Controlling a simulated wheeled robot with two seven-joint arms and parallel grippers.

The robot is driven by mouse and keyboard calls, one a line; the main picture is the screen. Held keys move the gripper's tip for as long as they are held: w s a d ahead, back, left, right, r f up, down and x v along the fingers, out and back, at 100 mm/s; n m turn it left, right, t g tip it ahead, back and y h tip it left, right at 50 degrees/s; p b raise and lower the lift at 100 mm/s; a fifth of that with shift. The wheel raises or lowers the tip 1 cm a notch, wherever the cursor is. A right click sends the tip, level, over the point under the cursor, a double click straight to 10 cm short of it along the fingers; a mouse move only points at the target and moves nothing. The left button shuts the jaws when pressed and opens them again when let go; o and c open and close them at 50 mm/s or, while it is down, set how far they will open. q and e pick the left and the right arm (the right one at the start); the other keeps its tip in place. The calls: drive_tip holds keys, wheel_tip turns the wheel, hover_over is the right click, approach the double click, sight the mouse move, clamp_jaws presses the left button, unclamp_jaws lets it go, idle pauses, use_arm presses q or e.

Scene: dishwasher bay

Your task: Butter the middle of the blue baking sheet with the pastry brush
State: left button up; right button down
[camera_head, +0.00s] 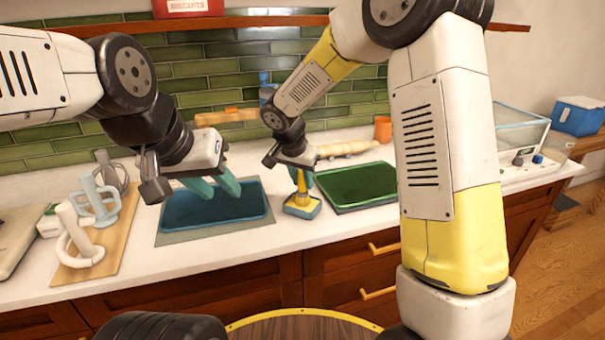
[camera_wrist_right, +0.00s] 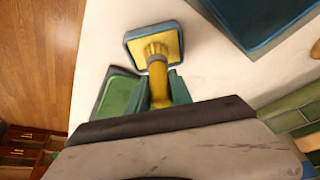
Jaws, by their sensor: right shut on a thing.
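The blue baking sheet (camera_head: 215,208) lies on a grey mat on the counter, left of centre in the head view; its corner shows at the wrist view's upper right (camera_wrist_right: 262,22). My right gripper (camera_head: 301,178) is shut on the yellow handle of the pastry brush (camera_wrist_right: 157,80). The brush points down at a small square dish (camera_head: 302,208) with a blue rim and yellow inside, right of the sheet. I cannot tell whether the bristles touch the dish. My left gripper (camera_head: 212,188) has its teal fingers apart, empty, over the sheet's back part.
A green baking sheet (camera_head: 358,186) lies right of the dish. A wooden board (camera_head: 105,245) with light mugs stands at the left. A rolling pin (camera_head: 348,150) and an orange cup (camera_head: 382,129) are at the back.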

drive_tip(key=shift+r, duration=3.5)
